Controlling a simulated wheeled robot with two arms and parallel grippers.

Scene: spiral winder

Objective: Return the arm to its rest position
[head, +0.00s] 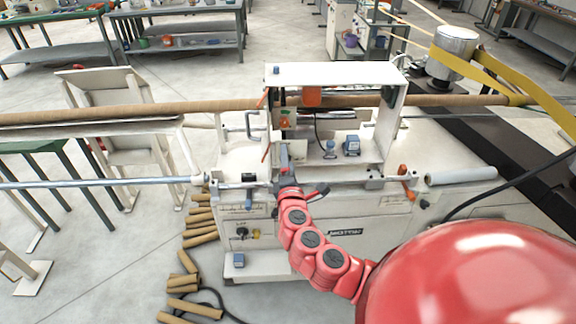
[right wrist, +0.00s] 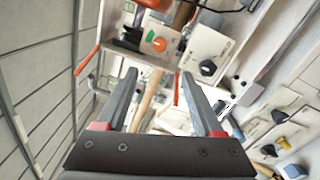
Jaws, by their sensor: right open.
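My right arm (head: 322,258), red with dark round joint caps, reaches from the lower right up to the front of the white winder machine (head: 335,75). My right gripper (head: 284,155) is at the machine's opening, in front of the small control panel. In the right wrist view its two grey fingers (right wrist: 160,76) are spread apart with nothing held between them. Beyond the fingers are an orange button (right wrist: 158,44) on a panel and a brown cardboard tube (right wrist: 147,100). I cannot tell the exact gap to the panel. My left arm and gripper are not in view.
A long cardboard tube (head: 130,113) runs through the machine. A metal rod (head: 90,183) sticks out left. Orange-handled lever (head: 403,178) and grey roll (head: 463,175) are on the right front. Several cut tubes (head: 200,222) lie on the floor. Open floor is at lower left.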

